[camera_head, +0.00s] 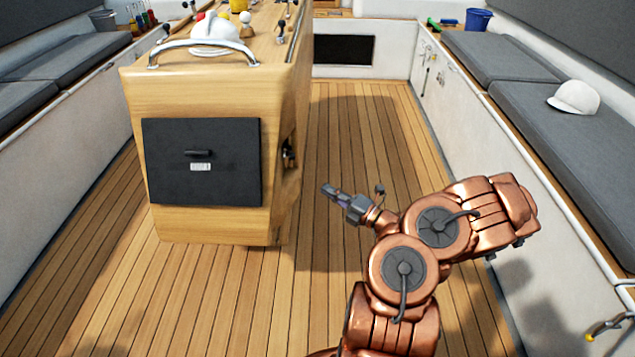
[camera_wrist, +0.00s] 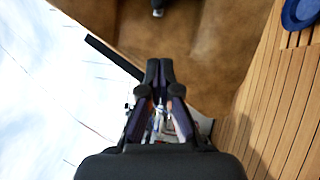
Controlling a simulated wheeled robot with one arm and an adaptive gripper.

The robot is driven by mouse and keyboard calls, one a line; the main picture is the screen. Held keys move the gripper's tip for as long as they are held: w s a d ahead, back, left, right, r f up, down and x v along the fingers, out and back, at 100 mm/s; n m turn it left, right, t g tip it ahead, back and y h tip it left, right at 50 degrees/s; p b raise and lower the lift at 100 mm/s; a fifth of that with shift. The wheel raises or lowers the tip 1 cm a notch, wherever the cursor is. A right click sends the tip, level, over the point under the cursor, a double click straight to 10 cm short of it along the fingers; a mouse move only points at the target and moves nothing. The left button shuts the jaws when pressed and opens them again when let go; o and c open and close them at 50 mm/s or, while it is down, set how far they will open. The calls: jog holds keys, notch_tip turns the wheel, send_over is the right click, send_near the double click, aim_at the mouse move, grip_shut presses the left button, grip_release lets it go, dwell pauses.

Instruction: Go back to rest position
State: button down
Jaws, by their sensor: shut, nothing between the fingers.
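My gripper (camera_head: 332,192) is at the end of my copper-coloured arm, in the right half of the head view. It hangs in the air over the plank floor, just right of the wooden console (camera_head: 190,225), and appears apart from it. In the wrist view my gripper (camera_wrist: 160,65) points away from the camera with its two dark fingers together and nothing held between them.
The console has a dark panel (camera_head: 202,162) and a metal rail (camera_head: 205,45). Benches with grey cushions (camera_head: 530,115) line both sides. A white cap (camera_head: 575,97) lies on the right bench. A blue bucket (camera_head: 478,20) stands farther back. The plank floor (camera_head: 350,130) is clear.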

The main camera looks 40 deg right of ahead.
jog(key=a+r+n+g+y, duration=0.55)
jog(key=a+n, duration=0.35)
jog(key=a, duration=0.3)
jog(key=a+r+n+g+y, duration=0.55)
jog(key=a+n, duration=0.45)
jog(key=a, duration=0.2)
jog(key=s+a+r+n+g+h, duration=0.2)
jog(key=s+a+n+g+h, duration=0.2)
jog(key=s+a+n+g, duration=0.85)
jog(key=s+f+n+h, duration=0.2)
jog(key=s+n+h, duration=0.4)
jog(key=s+n, duration=0.4)
jog(key=s+d+r+n+t+h, duration=0.2)
jog(key=s+d+n+h, duration=0.4)
jog(key=d+n+h, duration=0.15)
notch_tip(320, 180, up, 20)
jog(key=y+p, duration=0.1)
jog(key=p, duration=1.8)
jog(key=shift+s+r+t+p, duration=0.25)
jog(key=shift+s+t+p, duration=0.05)
jog(key=shift+t, duration=0.15)
